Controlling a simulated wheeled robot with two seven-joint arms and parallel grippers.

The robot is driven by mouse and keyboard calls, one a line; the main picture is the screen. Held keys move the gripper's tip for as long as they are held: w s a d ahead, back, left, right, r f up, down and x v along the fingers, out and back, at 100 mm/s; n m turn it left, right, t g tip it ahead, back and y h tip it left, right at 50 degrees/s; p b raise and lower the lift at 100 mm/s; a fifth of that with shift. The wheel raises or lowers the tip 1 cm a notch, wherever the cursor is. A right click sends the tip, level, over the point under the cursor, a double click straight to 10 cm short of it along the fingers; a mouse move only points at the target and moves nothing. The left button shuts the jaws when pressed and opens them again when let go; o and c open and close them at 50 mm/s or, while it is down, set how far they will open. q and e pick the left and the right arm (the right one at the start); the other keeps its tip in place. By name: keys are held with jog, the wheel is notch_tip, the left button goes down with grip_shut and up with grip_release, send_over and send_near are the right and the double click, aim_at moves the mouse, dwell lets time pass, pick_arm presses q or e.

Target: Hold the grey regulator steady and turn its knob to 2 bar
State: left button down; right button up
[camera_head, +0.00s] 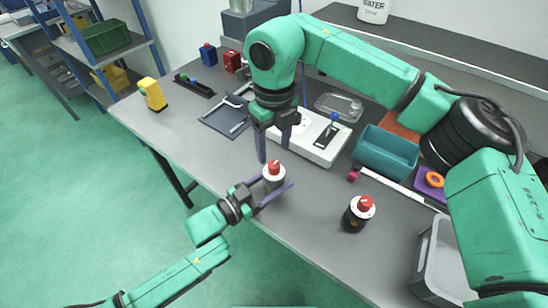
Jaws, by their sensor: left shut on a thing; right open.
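The grey regulator (273,184) stands upright near the table's front edge, with a red knob (273,166) on a white collar. My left gripper (274,187) comes from the lower left and is shut around its body. The knob shows above the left fingers. My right gripper (273,150) points down, open, with its fingertips just above and slightly behind the knob. I cannot tell whether a fingertip touches it. The knob's scale is too small to read. A second, black regulator (353,218) with a red knob (365,203) stands apart to the right.
Behind the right gripper lies a white device (318,150) with a blue-topped lever. A teal bin (385,154) is right of it, and a grey crate (428,262) is at the lower right. A dark tray (222,122) lies to the left. The table (312,205) is clear between the regulators.

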aim_at(274, 164)
notch_tip(274, 164, up, 6)
jog(key=shift+r, duration=0.25)
pick_arm(q)
grip_release()
jog(key=shift+a, duration=0.1)
